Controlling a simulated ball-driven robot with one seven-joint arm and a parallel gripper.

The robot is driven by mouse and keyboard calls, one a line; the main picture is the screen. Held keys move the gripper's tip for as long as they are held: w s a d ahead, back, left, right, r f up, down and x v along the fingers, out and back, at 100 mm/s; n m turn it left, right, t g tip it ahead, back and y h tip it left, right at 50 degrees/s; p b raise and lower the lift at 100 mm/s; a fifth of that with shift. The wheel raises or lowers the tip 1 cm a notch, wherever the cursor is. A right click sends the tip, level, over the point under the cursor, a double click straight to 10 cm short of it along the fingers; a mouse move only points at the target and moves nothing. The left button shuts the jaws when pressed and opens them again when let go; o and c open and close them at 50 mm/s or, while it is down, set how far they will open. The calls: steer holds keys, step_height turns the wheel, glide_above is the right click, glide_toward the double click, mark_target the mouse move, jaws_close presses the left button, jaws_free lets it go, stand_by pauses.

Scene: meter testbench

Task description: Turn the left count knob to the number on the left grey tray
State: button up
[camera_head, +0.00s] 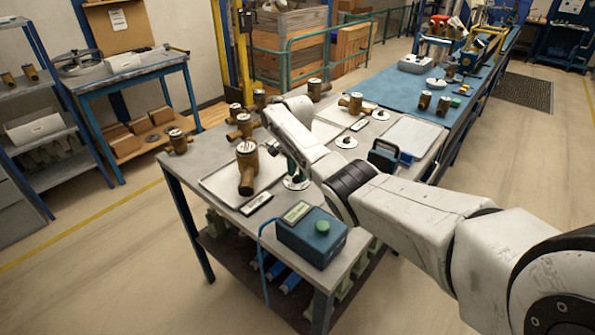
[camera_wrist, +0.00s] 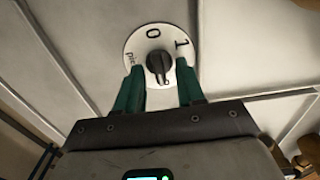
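The left count knob is a black knob (camera_wrist: 159,64) on a round white dial (camera_wrist: 150,40). The dial shows 0 at the top, 1 at the upper right and partly covered lettering at the left. In the head view the dial (camera_head: 296,184) lies at the tray's right side, below my gripper (camera_head: 292,170). In the wrist view my gripper (camera_wrist: 160,68) has its green fingers apart, one on each side of the knob; I cannot tell whether they touch it. The left grey tray (camera_head: 218,186) holds a brass meter (camera_head: 247,168). A small plate (camera_head: 257,203) at its front edge is too small to read.
A blue box with a green button (camera_head: 312,238) stands at the bench's front corner. Two other white dials (camera_head: 346,142) (camera_head: 380,114) lie farther back. Several brass meters stand behind the tray. A dark blue device (camera_head: 383,155) stands right of my arm.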

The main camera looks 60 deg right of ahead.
steer(key=shift+c, duration=0.2)
jaws_close()
steer(key=shift+n, duration=0.4)
steer(key=n, duration=0.4)
steer(key=shift+w+n, duration=0.1)
steer(key=shift+n, duration=0.2)
steer(key=n, duration=0.5)
steer(key=shift+w+a, duration=0.1)
steer(key=n, duration=0.6)
steer(key=shift+n, duration=0.4)
steer(key=n, duration=0.6)
steer(key=shift+a+n, duration=0.2)
steer(key=shift+n, duration=0.1)
